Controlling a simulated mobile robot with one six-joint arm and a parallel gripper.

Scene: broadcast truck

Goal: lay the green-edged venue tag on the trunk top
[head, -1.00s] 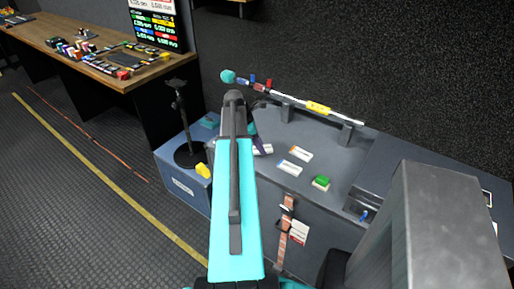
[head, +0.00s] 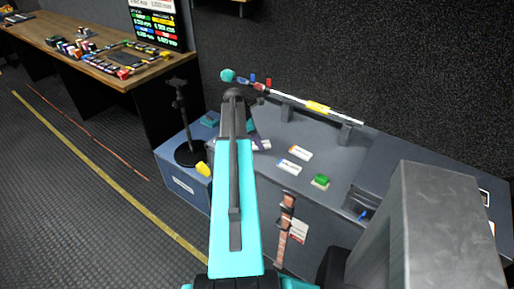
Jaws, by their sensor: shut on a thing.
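My arm rises through the middle of the head view and hides part of the grey worktop (head: 335,160) behind it. My gripper is hidden behind the arm, so what it holds does not show. No green-edged tag can be made out. Small pale tags lie on the worktop: one with an orange edge (head: 301,153), one with a blue edge (head: 289,167), and a purple-marked one (head: 262,145) partly beside my arm. I cannot tell for sure which surface is the trunk top; a low blue-grey box (head: 182,180) stands left of my arm.
A green block (head: 321,179) sits on the worktop's front part. A black stand (head: 187,153) and a yellow item (head: 203,169) are at the blue-grey box. A rail with a yellow piece (head: 317,107) runs along the back. A wooden desk (head: 115,75) with small items stands far left.

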